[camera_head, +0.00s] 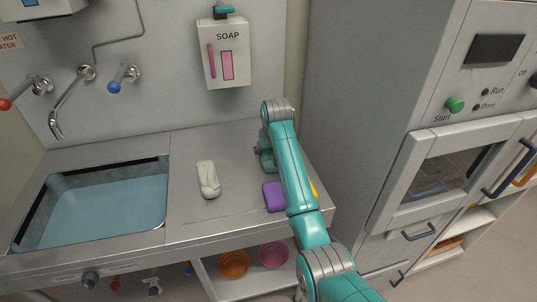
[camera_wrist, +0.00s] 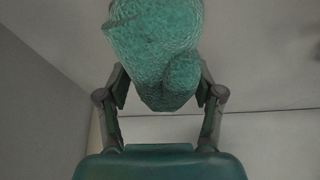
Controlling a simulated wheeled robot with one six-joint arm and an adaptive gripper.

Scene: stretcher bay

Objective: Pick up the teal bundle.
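The teal bundle (camera_wrist: 155,50) fills the top middle of the wrist view. It is a rough-textured cloth roll with a folded end towards my palm. My gripper (camera_wrist: 162,88) has one finger on each side of it, and both pads appear to press against its sides. The bundle hides part of the fingertips. In the head view my gripper (camera_head: 266,156) is low over the right part of the steel counter (camera_head: 225,211), partly behind my arm. The bundle cannot be told apart from the gripper there.
A white bundle (camera_head: 208,179) lies left of my gripper, and a purple one (camera_head: 274,196) lies close to my arm. Something yellow (camera_head: 314,189) shows behind the arm. A water-filled sink (camera_head: 95,208) is at left. A tall grey cabinet (camera_head: 365,100) stands at right.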

